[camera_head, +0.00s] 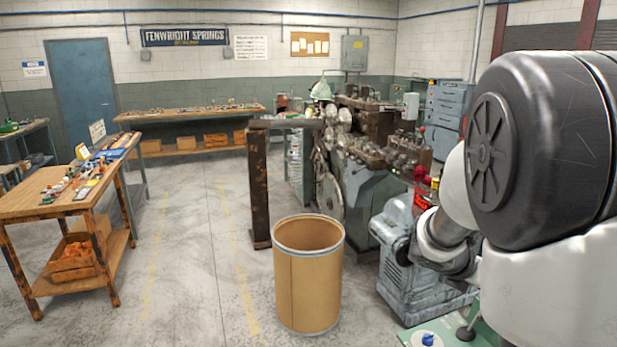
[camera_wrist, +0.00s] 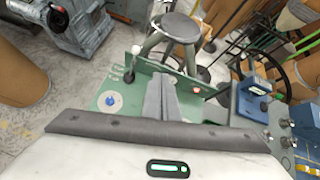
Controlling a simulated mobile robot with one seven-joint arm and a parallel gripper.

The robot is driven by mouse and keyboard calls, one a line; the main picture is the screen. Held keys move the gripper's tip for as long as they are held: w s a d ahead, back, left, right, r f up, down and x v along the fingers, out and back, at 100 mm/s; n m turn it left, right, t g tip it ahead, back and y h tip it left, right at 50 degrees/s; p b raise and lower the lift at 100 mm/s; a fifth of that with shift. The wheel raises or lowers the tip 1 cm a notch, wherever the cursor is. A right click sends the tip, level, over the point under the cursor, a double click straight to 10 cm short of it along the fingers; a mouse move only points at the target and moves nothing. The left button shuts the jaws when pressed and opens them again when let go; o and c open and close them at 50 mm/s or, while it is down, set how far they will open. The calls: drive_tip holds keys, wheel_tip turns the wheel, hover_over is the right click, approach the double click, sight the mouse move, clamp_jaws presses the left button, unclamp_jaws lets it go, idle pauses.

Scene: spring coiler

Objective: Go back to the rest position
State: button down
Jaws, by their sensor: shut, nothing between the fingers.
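My gripper (camera_wrist: 162,88) shows in the wrist view as two grey fingers side by side, shut with nothing between them. It is over or in front of a green surface with a blue knob (camera_wrist: 111,99); I cannot tell the gap. In the head view my arm fills the right side, bent, with a large dark joint cover and white links. My gripper cannot be made out there. The same blue knob shows at the bottom edge of the head view (camera_head: 428,339).
An open brown drum (camera_head: 307,285) stands on the floor left of my arm. The coiling machine (camera_head: 365,160) is behind it. A wooden workbench (camera_head: 45,207) stands left, with clear floor between. In the wrist view a round stool (camera_wrist: 181,27) and blue equipment (camera_wrist: 256,103) are close.

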drive_tip(key=s+a+r+m+y, duration=0.4)
drive_tip(key=s+a+m, duration=0.6)
drive_tip(key=a+m, duration=0.2)
drive_tip(key=s+a+r+m+t+y, duration=0.1)
drive_tip(key=s+a+r+m+y, duration=0.3)
drive_tip(key=s+a+m, duration=0.7)
drive_tip(key=shift+a+m+y, duration=0.45)
drive_tip(key=shift+m+y, duration=0.15)
drive_tip(key=shift+m, duration=0.4)
drive_tip(key=shift+d, duration=0.1)
